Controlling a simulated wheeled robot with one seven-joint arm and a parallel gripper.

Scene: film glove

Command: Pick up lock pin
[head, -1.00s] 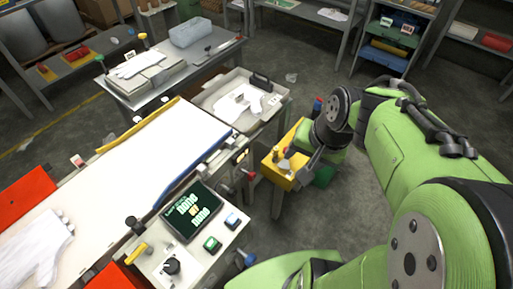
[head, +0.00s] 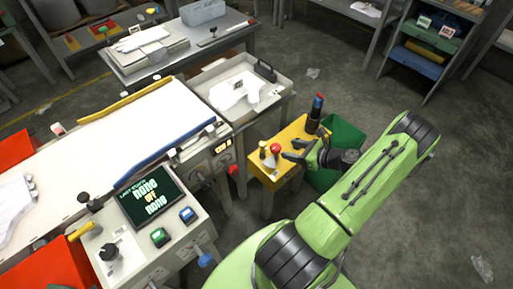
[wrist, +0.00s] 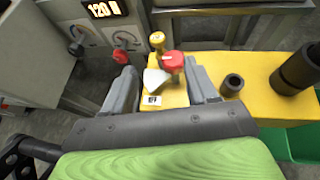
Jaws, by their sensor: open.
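A red-knobbed piece (head: 275,149) and a yellow-knobbed piece (head: 263,153) stand close together on a yellow stand (head: 258,132). No label tells which is the lock pin. In the wrist view the red knob (wrist: 173,62) lies between my fingers, with the yellow knob (wrist: 156,38) just beyond and a pale grey tapered piece (wrist: 155,82) at its near left. My gripper (head: 290,150) is open and empty, just right of the red knob in the head view. In the wrist view, my gripper (wrist: 160,70) has one finger on each side of these pieces. The lower shafts are partly hidden.
A short dark socket (wrist: 232,84) lies right of my fingers. A green bin (head: 347,135) is beside the stand. A machine with a lit display (head: 222,145) borders it on the left.

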